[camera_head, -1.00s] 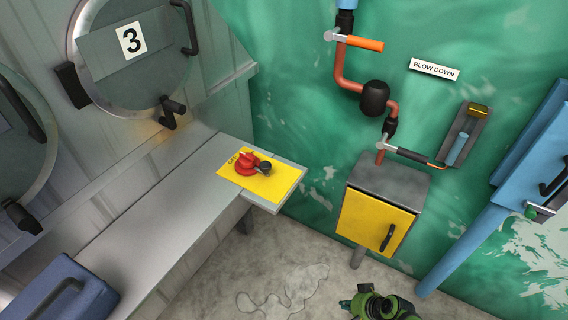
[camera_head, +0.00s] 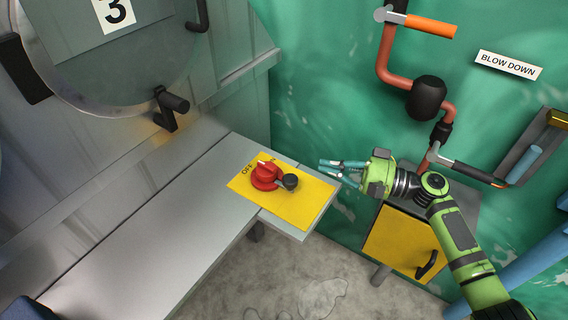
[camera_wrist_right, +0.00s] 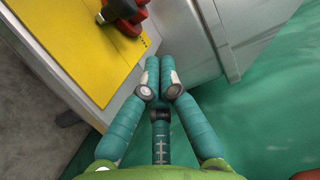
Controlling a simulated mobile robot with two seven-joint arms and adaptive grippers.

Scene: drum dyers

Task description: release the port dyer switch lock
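A red rotary switch (camera_head: 265,176) sits on a yellow plate (camera_head: 310,203) at the end of the grey ledge, beside the lettering "OFF". A dark round-ended part (camera_head: 290,182) sticks out at the right of the red body. The red part (camera_wrist_right: 124,5) and dark part (camera_wrist_right: 117,10) also show at the top of the right wrist view, partly cut off. My right gripper (camera_head: 320,168) is right of the switch, pointing left toward it, with a gap between its fingers. It is empty and apart from the switch. My left gripper is out of view.
A big round door (camera_head: 110,60) marked 3 with a dark latch (camera_head: 170,108) is at the upper left. Pipes with an orange-handled valve (camera_head: 430,26) and a yellow-fronted box (camera_head: 400,245) stand on the right by the green wall. The grey ledge (camera_head: 150,225) is clear.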

